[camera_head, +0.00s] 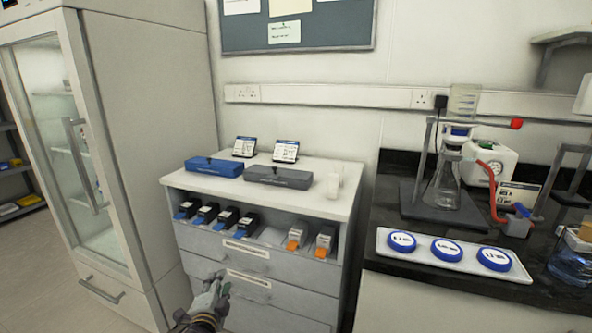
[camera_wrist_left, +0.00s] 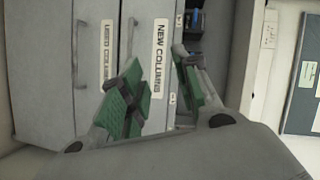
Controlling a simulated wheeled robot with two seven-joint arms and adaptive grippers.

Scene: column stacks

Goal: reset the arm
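My left gripper (camera_head: 217,285) is low in front of the drawer cabinet (camera_head: 338,250), at the lower drawers. In the left wrist view its two green-padded fingers (camera_wrist_left: 158,80) stand apart with nothing between them; it is open and empty. The view is turned sideways and shows the drawer fronts with the labels "USED COLUMNS" (camera_wrist_left: 107,55) and "NEW COLUMNS" (camera_wrist_left: 158,60). Whether a finger touches the drawer front, I cannot tell. My right gripper is in neither view.
Several blue-tipped black columns (camera_head: 205,213) and two orange-tipped ones (camera_head: 297,234) sit in the cabinet's open shelf. A blue box (camera_head: 213,167) and a grey box (camera_head: 278,177) lie on top. A glass-door fridge (camera_head: 140,120) stands left; a black bench (camera_head: 385,215) with glassware and a white tray (camera_head: 400,256) stands right.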

